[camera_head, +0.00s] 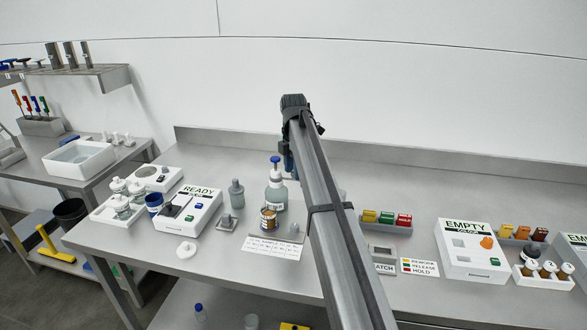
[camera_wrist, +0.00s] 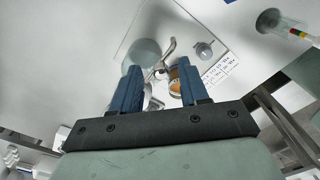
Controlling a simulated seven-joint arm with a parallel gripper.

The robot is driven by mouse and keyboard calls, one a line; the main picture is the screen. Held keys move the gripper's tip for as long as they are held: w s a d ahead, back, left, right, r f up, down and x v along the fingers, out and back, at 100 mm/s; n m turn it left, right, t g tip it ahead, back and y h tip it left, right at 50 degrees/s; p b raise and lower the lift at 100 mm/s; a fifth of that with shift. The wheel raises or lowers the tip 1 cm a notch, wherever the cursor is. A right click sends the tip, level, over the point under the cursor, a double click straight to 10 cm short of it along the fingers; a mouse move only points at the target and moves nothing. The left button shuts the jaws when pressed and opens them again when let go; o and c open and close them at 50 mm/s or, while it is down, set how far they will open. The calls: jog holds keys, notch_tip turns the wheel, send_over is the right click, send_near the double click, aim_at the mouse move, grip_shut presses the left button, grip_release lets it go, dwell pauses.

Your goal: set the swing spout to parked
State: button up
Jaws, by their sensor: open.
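In the wrist view a curved grey metal piece (camera_wrist: 166,50), which looks like the swing spout, lies beyond my fingertips beside a round pale green vessel (camera_wrist: 143,52). My gripper (camera_wrist: 159,70) has its two blue fingers apart with nothing held between them. The spout's lower part is partly hidden behind or between the fingers, and I cannot tell whether they touch it. In the head view my arm hides most of this spot; a bit of blue finger (camera_head: 289,163) shows beside a clear bottle with a blue top (camera_head: 276,198). No parked mark is readable.
An amber jar (camera_head: 268,219) and a printed card (camera_head: 272,247) stand close in front of the bottle. A white READY box (camera_head: 189,211) is to the left, an EMPTY box (camera_head: 472,250) to the right. A tray of coloured blocks (camera_head: 387,222) lies right of my arm.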

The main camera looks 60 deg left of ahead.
notch_tip(320, 180, up, 14)
dwell(0.8)
jog(key=shift+f, duration=0.1)
dwell(0.3)
